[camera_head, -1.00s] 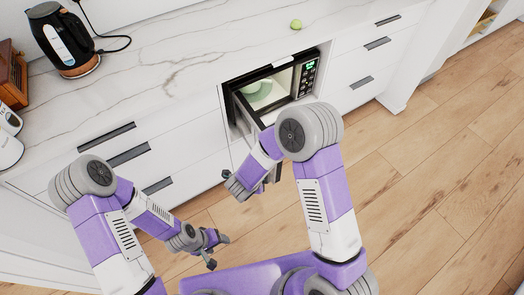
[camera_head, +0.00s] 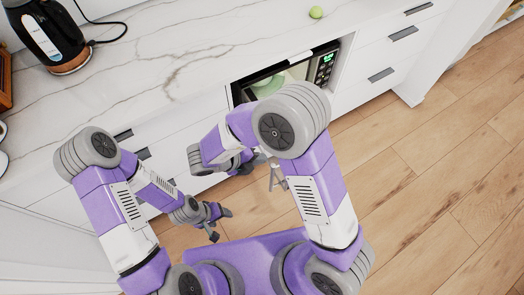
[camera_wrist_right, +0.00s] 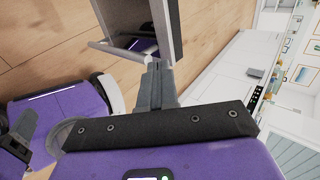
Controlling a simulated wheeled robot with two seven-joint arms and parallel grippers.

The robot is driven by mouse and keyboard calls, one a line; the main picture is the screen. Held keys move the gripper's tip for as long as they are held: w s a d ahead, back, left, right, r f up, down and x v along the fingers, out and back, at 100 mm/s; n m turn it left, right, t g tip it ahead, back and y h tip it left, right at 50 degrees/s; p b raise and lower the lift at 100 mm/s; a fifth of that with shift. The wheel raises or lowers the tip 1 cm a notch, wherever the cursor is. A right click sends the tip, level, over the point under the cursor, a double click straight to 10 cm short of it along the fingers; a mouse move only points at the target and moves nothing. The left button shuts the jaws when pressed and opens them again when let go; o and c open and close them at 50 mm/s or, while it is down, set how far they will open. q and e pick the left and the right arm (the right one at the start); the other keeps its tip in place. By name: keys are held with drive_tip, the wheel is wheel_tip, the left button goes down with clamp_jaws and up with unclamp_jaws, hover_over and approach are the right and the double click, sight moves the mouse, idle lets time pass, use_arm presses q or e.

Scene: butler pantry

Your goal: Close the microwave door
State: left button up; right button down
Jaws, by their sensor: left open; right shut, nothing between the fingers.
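The microwave (camera_head: 325,68) is built into the white cabinets under the counter, its green display lit. Its interior shows, with a pale green plate (camera_head: 268,84) inside. The door stands open, mostly hidden behind my right arm in the head view; its light grey handle (camera_head: 274,180) shows below the arm. In the right wrist view the door (camera_wrist_right: 166,28) is a dark-edged panel at the top. My right gripper (camera_wrist_right: 155,72) is shut and empty, its fingertips close to the door's lower edge; contact is unclear. My left gripper (camera_head: 221,225) is open and empty, low and away from the microwave.
A black kettle (camera_head: 44,34) and a green round fruit (camera_head: 316,12) are on the marble counter (camera_head: 170,55). White drawers with dark handles (camera_head: 381,75) flank the microwave. The wooden floor (camera_head: 440,150) to the right is clear.

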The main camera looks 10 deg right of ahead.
drive_tip(key=b+x, duration=0.3)
drive_tip(key=x, duration=0.5)
drive_tip(key=shift+s+d, duration=0.15)
drive_tip(key=shift+d, duration=0.05)
drive_tip(key=shift+f, duration=0.15)
